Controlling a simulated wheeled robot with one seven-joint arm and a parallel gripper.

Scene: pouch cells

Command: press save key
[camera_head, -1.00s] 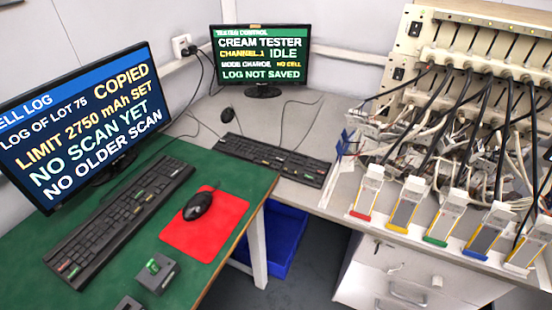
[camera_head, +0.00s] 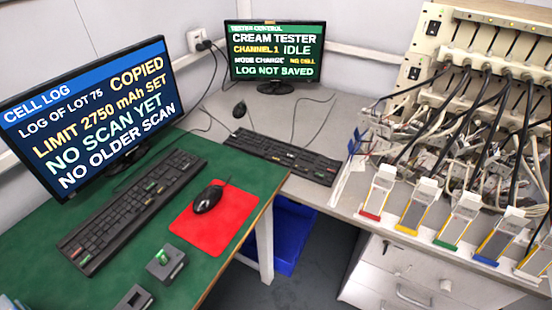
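Two black keyboards are in view, and I cannot tell which key is the save key. The left keyboard (camera_head: 134,208) lies on the green mat below the cell log monitor (camera_head: 88,117). The tester screen reads "CHANNEL 1 IDLE", "NO CELL" and "LOG NOT SAVED". The log screen reads "COPIED", "LIMIT 2750 mAh SET", "NO SCAN YET". My gripper is not in view.
A black mouse (camera_head: 207,198) sits on a red pad (camera_head: 214,219). A small grey box with a green top part (camera_head: 166,263) stands on the green mat (camera_head: 215,268). The cabled tester rack (camera_head: 480,75) and several coloured-edged holders fill the right. A blue bin (camera_head: 290,235) is below.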

